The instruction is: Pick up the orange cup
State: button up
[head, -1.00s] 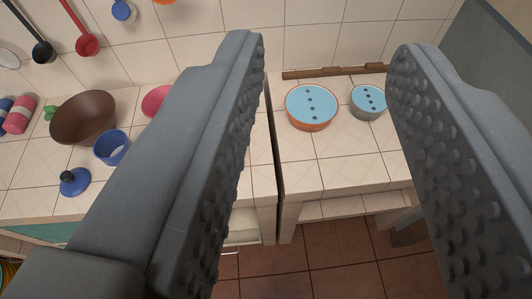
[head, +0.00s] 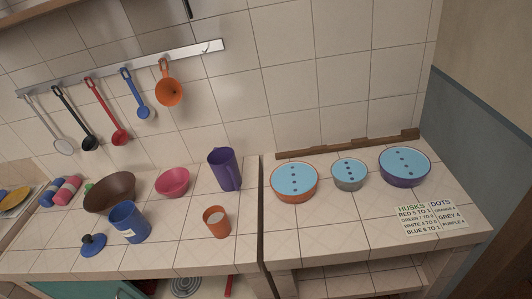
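The orange cup (head: 217,223) stands upright on the left tiled counter (head: 190,250), near its right edge. Nothing hides the orange cup. My gripper is not in view now.
A pink bowl (head: 173,183), a brown bowl (head: 110,192) and a dark-knobbed blue lid (head: 93,246) are on the left counter. Orange (head: 294,196), grey (head: 349,187) and purple (head: 404,181) blue-topped bowls stand on the right counter, near a printed card (head: 430,218). Ladles hang behind.

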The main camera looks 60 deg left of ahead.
aim_at(215, 218)
jog(key=z, duration=1.35)
jog(key=k, duration=2.3)
jog(key=u, duration=1)
jog(key=i, duration=1)
jog(key=z, duration=0.05)
